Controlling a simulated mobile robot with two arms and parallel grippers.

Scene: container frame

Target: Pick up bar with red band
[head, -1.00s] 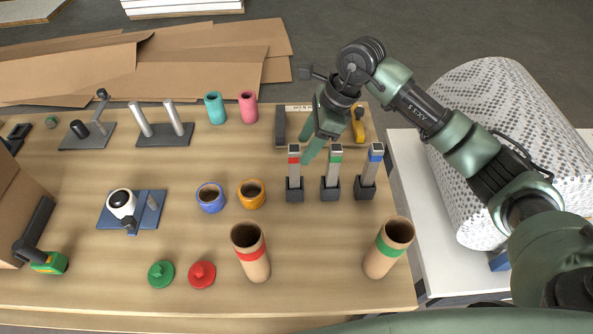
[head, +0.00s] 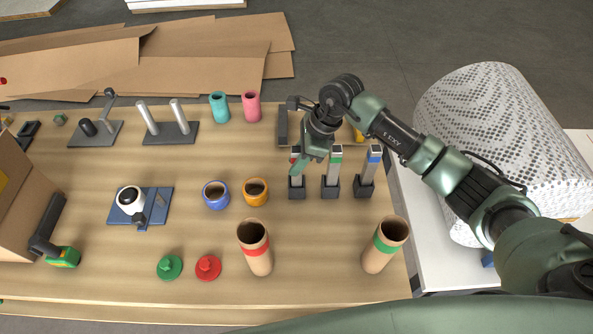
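The bar with the red band (head: 297,181) stands upright in a dark square holder at the left of a row of three bars. Its top and most of its red band are hidden behind my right gripper (head: 299,167); a bit of red shows at the left. The green fingers of that gripper are over the upper part of the bar. I cannot tell whether they are closed on it. The green-banded bar (head: 335,173) and the blue-banded bar (head: 370,173) stand upright in their holders to the right. My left gripper is not in view.
A red-banded tube (head: 257,262) and a green-banded tube (head: 380,258) stand nearer the front edge. A blue cup (head: 216,195) and an orange cup (head: 255,191) stand left of the bars. A dark-walled tray with a yellow item lies behind the bars.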

